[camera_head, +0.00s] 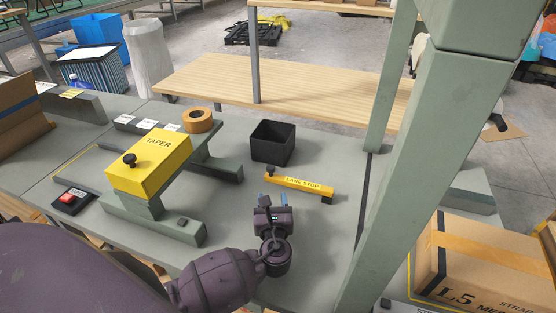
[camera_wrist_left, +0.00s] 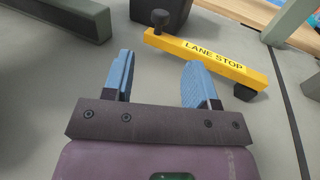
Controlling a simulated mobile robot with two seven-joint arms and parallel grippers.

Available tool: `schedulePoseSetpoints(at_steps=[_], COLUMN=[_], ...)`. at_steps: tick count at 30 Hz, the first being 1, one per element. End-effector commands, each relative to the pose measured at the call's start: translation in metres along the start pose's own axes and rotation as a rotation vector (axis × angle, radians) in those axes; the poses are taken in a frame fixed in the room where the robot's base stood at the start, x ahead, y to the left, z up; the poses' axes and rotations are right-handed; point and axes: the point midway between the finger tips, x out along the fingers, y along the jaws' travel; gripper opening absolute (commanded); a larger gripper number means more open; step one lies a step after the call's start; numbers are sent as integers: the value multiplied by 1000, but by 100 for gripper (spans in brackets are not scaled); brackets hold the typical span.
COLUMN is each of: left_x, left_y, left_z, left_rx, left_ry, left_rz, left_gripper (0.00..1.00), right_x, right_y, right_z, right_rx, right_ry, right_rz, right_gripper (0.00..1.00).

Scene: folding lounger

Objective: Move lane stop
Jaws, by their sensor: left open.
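The lane stop (camera_head: 303,185) is a yellow bar with "LANE STOP" on it, a dark knob at its left end and a dark foot at its right end. It lies on the grey table. My left gripper (camera_head: 274,200) is just in front of it, open and empty. In the left wrist view the lane stop (camera_wrist_left: 205,54) lies beyond the fingertips of my left gripper (camera_wrist_left: 158,75), with the knob end up and left. The bar is not between the fingers. My right gripper is not in view.
A black open bin (camera_head: 272,143) stands behind the lane stop. The yellow taper (camera_head: 149,162) on its grey frame is to the left, with a tape roll (camera_head: 198,120) behind. A thick green post (camera_head: 400,170) rises at the right, beside a cardboard box (camera_head: 485,262).

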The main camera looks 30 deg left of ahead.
Motion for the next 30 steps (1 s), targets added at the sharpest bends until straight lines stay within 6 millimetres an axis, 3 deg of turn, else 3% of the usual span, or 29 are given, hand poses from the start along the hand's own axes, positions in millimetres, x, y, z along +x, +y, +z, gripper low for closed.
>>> schedulePoseSetpoints(at_steps=[8, 21, 30], left_x=[12, 82, 106], left_y=[0, 0, 0], left_z=[0, -1, -1], left_rx=[-1, -1, -2], left_ry=[-1, 1, 2], left_rz=[0, 1, 1], left_gripper=[53, 53, 53], right_x=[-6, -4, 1], right_y=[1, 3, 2], right_z=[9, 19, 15], right_rx=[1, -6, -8], right_ry=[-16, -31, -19], right_rz=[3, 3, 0], right_gripper=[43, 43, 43])
